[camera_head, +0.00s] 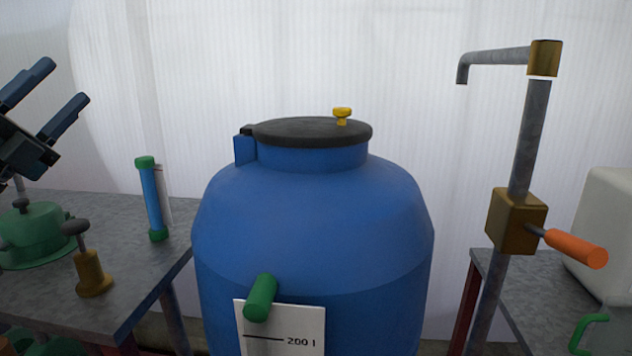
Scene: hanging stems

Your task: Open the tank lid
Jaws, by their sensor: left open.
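A big blue tank (312,220) stands in the middle of the view. Its round black lid (300,132) lies flat and closed over the neck. A yellow knob (342,115) stands up on the lid's right part. A blue hinge block (245,148) with a black piece on top is at the lid's left edge. My left gripper (62,92) is at the upper left, its two dark fingers spread and empty, well to the left of the lid. My right gripper is not in view.
A grey table (180,215) at left bears a green-capped blue tube (153,200), a brass-coloured piece (93,272) and a green round device (35,232). At right stand a grey pipe with spout (530,130), an orange handle (577,248) and a white container (608,220). Above the lid is free.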

